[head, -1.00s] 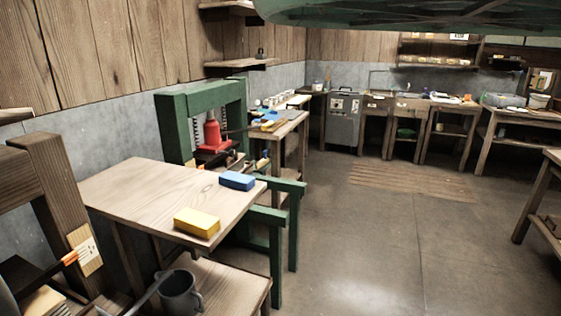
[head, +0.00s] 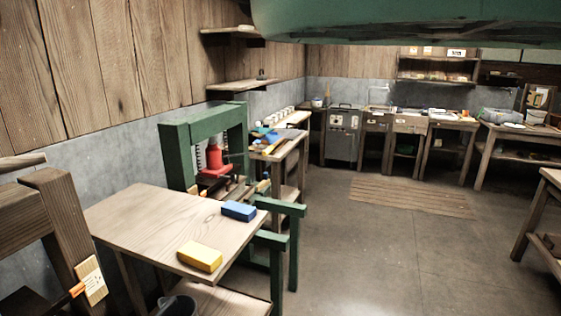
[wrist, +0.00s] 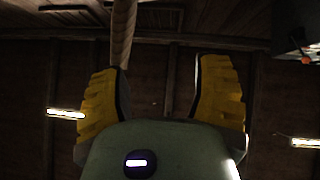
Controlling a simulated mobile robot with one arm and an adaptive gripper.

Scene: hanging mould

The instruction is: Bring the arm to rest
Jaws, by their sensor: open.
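My gripper (wrist: 158,85) shows in the wrist view. Its two yellow-padded fingers stand wide apart with nothing between them. Behind them are the dark ceiling beams and lit lamps, so the gripper points upward. It does not show in the head view. A wooden table (head: 140,215) stands at the left in the head view. A yellow block (head: 200,256) lies near its front edge and a blue block (head: 238,211) near its right edge.
A green press frame (head: 175,150) with a red jack (head: 215,160) stands behind the table. A green hanging shape (head: 400,18) spans the top. Benches (head: 455,124) line the back wall. The floor (head: 380,245) in the middle is clear apart from a slatted mat (head: 410,197).

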